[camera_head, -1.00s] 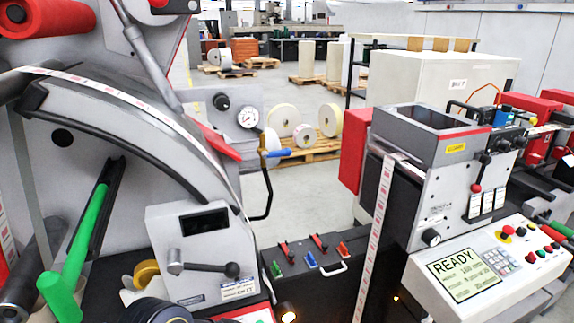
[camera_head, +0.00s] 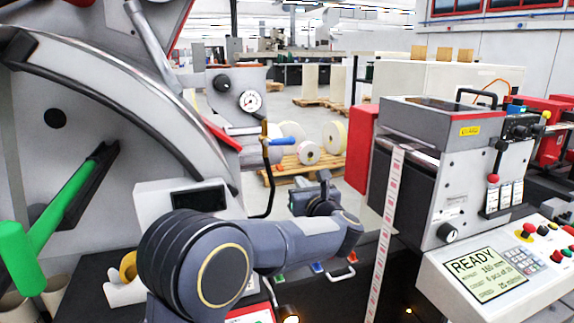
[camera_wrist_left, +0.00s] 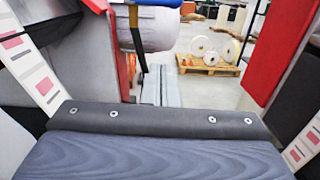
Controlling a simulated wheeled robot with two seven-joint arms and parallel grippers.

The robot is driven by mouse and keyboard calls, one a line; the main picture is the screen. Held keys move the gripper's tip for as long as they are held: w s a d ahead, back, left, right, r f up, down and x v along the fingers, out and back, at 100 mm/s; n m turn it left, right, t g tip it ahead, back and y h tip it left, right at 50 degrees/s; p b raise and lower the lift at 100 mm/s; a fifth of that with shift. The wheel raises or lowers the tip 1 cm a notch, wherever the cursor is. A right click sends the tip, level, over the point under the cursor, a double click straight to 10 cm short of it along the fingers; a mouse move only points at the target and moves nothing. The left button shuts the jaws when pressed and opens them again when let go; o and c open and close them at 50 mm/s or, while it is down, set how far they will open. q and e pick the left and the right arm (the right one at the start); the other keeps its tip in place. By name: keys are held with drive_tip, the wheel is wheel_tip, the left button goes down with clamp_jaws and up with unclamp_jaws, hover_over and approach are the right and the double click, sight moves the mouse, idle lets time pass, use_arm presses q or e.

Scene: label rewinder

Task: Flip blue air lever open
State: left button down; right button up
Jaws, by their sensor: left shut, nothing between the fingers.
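The blue air lever (camera_head: 284,141) sticks out to the right from a brass-coloured valve (camera_head: 265,143) beside the pressure gauge, roughly level. In the left wrist view a blue part, which looks like the lever (camera_wrist_left: 155,3), shows at the top edge, mostly cut off. My left gripper (camera_head: 323,178) is below and to the right of the lever, apart from it. Its fingers (camera_wrist_left: 159,72) are shut and empty, pointing away from the wrist camera. My right gripper is not in view.
A black hose (camera_head: 268,190) hangs below the valve. The pressure gauge (camera_head: 250,101) is up and left. A printed label web (camera_head: 388,215) and a red panel (camera_head: 361,147) stand to the right of my gripper. Rolls on a pallet (camera_head: 290,166) are farther back.

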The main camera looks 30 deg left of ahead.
sight(279, 142)
use_arm(q)
drive_tip(key=shift+n+y, duration=0.3)
drive_tip(key=shift+a, duration=0.1)
drive_tip(key=w+a+r+p, duration=0.4)
drive_tip(key=w+a+p, duration=0.2)
drive_tip(key=w+a, duration=0.1)
drive_tip(key=shift+a+r, duration=0.15)
drive_tip(key=shift+a, duration=0.4)
